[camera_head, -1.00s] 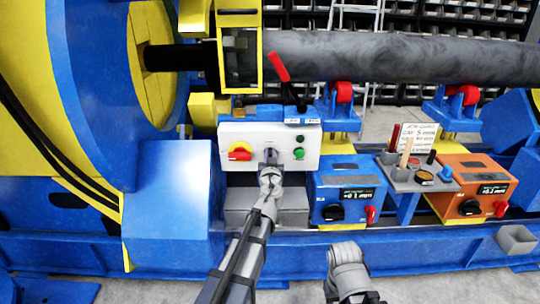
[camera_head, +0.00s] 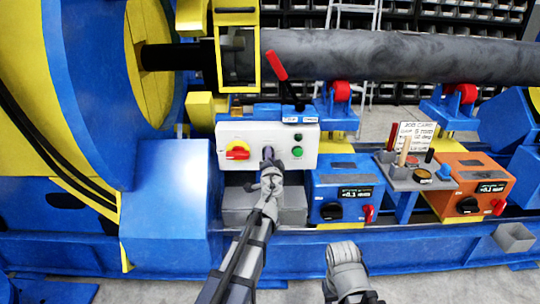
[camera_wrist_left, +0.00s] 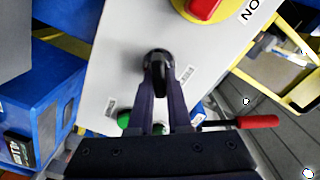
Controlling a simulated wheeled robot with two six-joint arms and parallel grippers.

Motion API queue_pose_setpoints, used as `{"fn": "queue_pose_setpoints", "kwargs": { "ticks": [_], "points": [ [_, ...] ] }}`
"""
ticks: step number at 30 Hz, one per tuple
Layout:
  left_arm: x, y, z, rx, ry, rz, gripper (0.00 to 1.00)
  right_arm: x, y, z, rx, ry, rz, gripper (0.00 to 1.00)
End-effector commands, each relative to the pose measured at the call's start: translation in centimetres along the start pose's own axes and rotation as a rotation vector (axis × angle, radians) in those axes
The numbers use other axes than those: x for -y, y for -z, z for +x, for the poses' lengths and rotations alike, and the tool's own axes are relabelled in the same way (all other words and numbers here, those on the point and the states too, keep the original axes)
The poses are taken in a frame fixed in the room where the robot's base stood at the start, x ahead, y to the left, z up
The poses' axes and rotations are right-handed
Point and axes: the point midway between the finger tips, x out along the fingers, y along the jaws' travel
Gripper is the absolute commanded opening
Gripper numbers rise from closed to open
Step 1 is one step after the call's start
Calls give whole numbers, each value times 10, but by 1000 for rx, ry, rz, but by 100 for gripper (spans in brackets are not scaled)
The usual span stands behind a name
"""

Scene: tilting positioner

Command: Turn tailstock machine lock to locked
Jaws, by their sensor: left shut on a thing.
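A white control panel (camera_head: 280,139) stands below the grey shaft. It bears a red knob on yellow (camera_head: 237,151), a green button (camera_head: 297,151) and a small black round knob. My left gripper (camera_head: 267,152) reaches up to the panel's lower middle and hides that knob in the head view. In the left wrist view the dark fingers (camera_wrist_left: 158,72) are closed around the black knob (camera_wrist_left: 158,55). No readable lock marking shows beside it. My right gripper's fingers are not visible; only a grey part of my right arm shows at the bottom.
A red-handled lever (camera_head: 275,66) rises above the panel. A blue box (camera_head: 345,187) and an orange box (camera_head: 482,185) with dials stand to the right. A large blue and yellow wheel (camera_head: 90,80) fills the left. Clear floor lies in front.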

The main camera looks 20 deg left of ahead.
Motion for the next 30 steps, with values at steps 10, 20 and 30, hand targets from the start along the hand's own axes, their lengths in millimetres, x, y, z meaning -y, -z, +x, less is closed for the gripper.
{"fn": "queue_pose_setpoints", "kwargs": {
  "ticks": [10, 20, 30],
  "points": [
    [-4, -1, 0, 0, 0, 308, 0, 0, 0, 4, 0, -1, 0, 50],
    [-6, -1, 0, 0, 0, 511, 0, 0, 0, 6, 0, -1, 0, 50],
    [-6, -2, 0, 0, 0, 596, 0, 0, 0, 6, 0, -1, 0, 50]
  ]
}}
